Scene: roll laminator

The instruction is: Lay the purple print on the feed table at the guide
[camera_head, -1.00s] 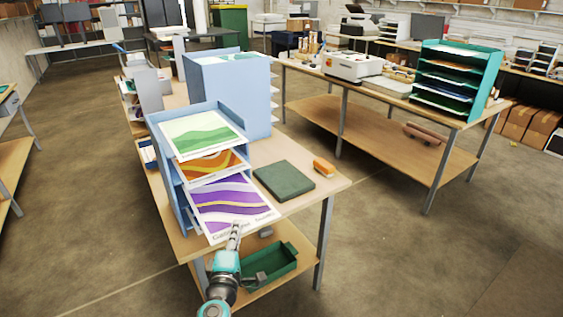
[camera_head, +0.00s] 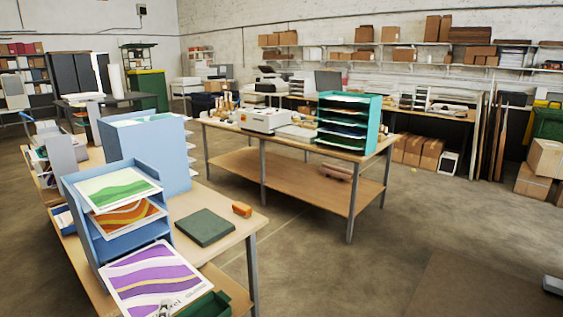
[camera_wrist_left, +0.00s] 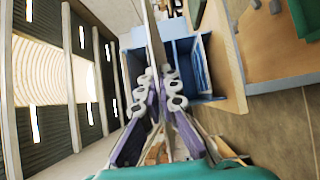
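The purple print (camera_head: 155,278), white with purple waves and a thin yellow band, is at the front of the blue tray rack (camera_head: 85,225), below the orange and green prints. My left gripper (camera_head: 166,309) is at its near edge, mostly cut off by the frame bottom. In the left wrist view the gripper's fingers (camera_wrist_left: 160,92) are closed together on the thin sheet (camera_wrist_left: 153,38), seen nearly edge-on. The white laminator (camera_head: 264,120) stands on the far table, with a pale flat plate (camera_head: 297,132) beside it; the guide is too small to tell. My right gripper is not visible.
A dark green pad (camera_head: 204,227) and an orange block (camera_head: 242,210) lie on the near table. A teal tray rack (camera_head: 348,123) stands at the far table's right end (camera_head: 345,157). Open floor (camera_head: 400,240) lies in front and right.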

